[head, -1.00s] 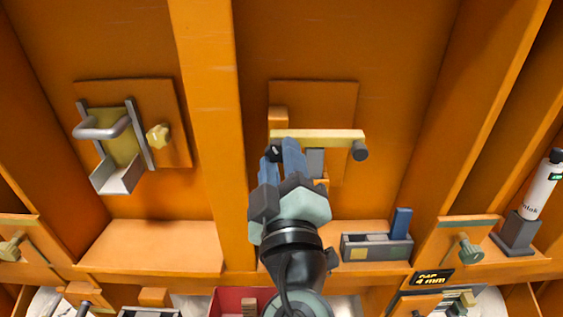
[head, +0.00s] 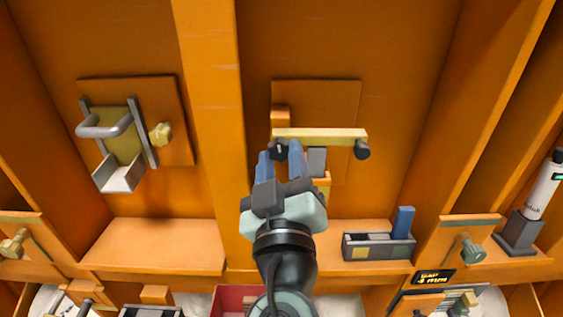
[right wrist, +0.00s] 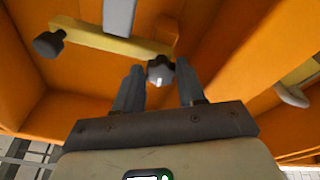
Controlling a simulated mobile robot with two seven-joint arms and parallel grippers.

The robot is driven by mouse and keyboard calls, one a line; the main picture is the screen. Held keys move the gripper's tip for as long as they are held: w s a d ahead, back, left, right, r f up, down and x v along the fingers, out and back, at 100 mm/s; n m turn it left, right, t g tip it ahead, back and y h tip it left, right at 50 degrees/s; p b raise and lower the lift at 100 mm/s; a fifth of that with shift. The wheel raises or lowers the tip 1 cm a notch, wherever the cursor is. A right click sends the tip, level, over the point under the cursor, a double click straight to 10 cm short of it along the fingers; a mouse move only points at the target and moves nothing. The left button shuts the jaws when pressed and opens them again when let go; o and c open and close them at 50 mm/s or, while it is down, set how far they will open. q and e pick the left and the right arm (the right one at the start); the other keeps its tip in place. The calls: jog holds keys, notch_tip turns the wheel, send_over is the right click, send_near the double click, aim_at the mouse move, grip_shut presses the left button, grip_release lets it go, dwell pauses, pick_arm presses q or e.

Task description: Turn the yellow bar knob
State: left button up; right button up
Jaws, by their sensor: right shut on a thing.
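The yellow bar (head: 325,134) lies level across a square orange panel (head: 335,100) on the back wall. It has a dark round knob at each end: the right one (head: 362,150) is free, the left one (head: 279,149) is at my right gripper (head: 281,152). My right gripper comes from below, its two blue-grey fingers on either side of the left knob, shut on it. In the right wrist view the same knob (right wrist: 160,71) shows between the fingertips, with the yellow bar (right wrist: 105,37) behind. My left gripper is out of view.
A grey post (head: 316,161) stands below the bar, right of my fingers. To the left is a panel with a grey handle (head: 104,127) and a small yellow knob (head: 161,135). An orange beam (head: 212,130) stands between. A grey tray (head: 380,247) sits on the ledge at right.

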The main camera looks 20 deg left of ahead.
jog(key=shift+f, duration=0.1)
jog(key=o, duration=0.8)
jog(key=shift+c, duration=0.2)
jog(key=v, duration=1.3)
jog(key=shift+s+d, duration=0.1)
jog(key=shift+s, duration=0.05)
